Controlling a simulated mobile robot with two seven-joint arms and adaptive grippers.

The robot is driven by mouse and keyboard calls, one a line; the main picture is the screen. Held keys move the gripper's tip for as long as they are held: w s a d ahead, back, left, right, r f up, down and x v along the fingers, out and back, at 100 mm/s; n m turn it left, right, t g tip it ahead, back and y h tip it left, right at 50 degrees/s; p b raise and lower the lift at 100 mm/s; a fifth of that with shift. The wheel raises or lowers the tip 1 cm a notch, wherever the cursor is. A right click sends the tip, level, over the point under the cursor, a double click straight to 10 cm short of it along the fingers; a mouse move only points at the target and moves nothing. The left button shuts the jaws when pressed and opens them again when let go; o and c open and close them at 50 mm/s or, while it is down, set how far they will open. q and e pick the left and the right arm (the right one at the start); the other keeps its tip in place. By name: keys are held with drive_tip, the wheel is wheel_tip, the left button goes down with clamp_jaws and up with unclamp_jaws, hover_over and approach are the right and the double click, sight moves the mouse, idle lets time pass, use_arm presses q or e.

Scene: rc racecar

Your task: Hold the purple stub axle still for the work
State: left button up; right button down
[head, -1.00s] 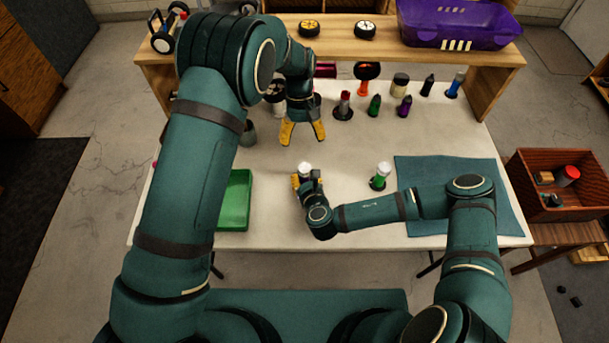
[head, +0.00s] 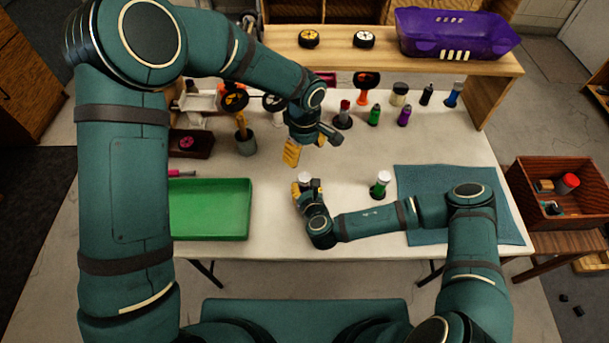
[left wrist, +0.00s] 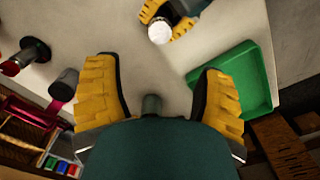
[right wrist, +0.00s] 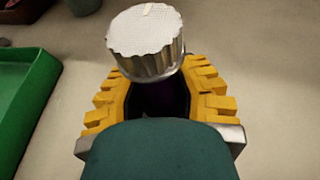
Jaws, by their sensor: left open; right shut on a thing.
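The purple stub axle has a ridged silver cap (right wrist: 146,40), and its dark purple body (right wrist: 160,98) shows between the fingers in the right wrist view. My right gripper (right wrist: 160,92) is shut around the body below the cap, near the table's middle. In the head view the pale cap (head: 304,178) stands just above my right gripper (head: 306,188). My left gripper (head: 291,153) is open and empty, a little behind and above the cap. In the left wrist view, its spread fingers (left wrist: 160,95) are apart from the cap (left wrist: 161,32).
A green tray (head: 210,210) lies left of the held axle. A green item with a white cap (head: 380,184) stands to its right, beside a blue mat (head: 460,185). Several bottles and a grey pot (head: 246,142) stand behind. A wooden shelf (head: 490,75) spans the back.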

sight(305, 177)
use_arm(q)
wheel_tip(305, 177, down, 12)
drive_tip(key=shift+r, duration=0.1)
idle(0.4)
clamp_jaws()
